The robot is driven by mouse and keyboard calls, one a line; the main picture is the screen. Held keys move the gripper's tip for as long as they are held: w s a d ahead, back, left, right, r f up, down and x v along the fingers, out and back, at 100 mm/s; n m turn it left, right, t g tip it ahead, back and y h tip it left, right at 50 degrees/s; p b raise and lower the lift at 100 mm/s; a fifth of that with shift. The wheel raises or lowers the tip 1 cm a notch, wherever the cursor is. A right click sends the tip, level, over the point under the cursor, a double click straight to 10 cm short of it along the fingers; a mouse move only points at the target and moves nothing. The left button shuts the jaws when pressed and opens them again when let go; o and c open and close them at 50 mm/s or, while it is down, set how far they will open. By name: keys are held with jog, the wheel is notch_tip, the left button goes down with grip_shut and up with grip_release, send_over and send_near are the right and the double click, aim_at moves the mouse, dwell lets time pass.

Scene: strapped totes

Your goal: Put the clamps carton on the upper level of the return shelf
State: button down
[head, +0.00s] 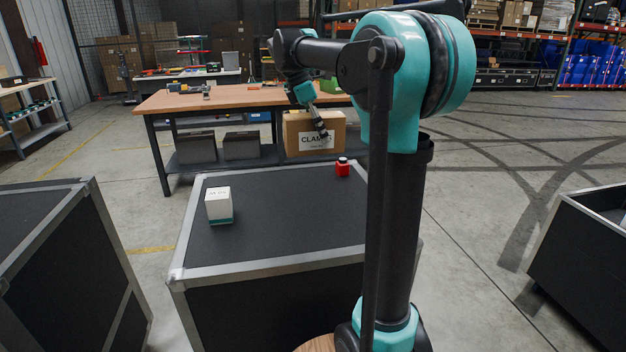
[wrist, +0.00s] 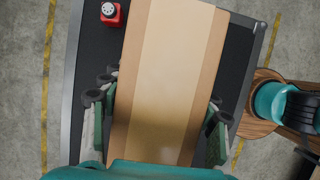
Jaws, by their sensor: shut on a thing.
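The clamps carton (head: 304,141) is a brown cardboard box with a white label reading "CLAM…", partly covered by my gripper. My gripper (head: 322,130) is shut on it and appears to hold it above the far edge of the black tote in the head view. In the wrist view the carton (wrist: 165,75) fills the middle, with the fingers of my gripper (wrist: 160,125) on its two sides. I cannot make out the return shelf for certain in either view.
A black tote with metal edges (head: 270,258) stands in front, carrying a white box (head: 219,206) and a small red container (head: 343,168). Other totes stand left (head: 40,235) and right (head: 575,255). A wooden-topped workbench (head: 190,100) is behind. Open floor lies at right.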

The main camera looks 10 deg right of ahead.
notch_tip(320, 180, down, 15)
jog(key=shift+f, duration=0.1)
dwell(0.5)
jog(key=shift+f, duration=0.1)
jog(key=shift+c, duration=2.3)
grip_release()
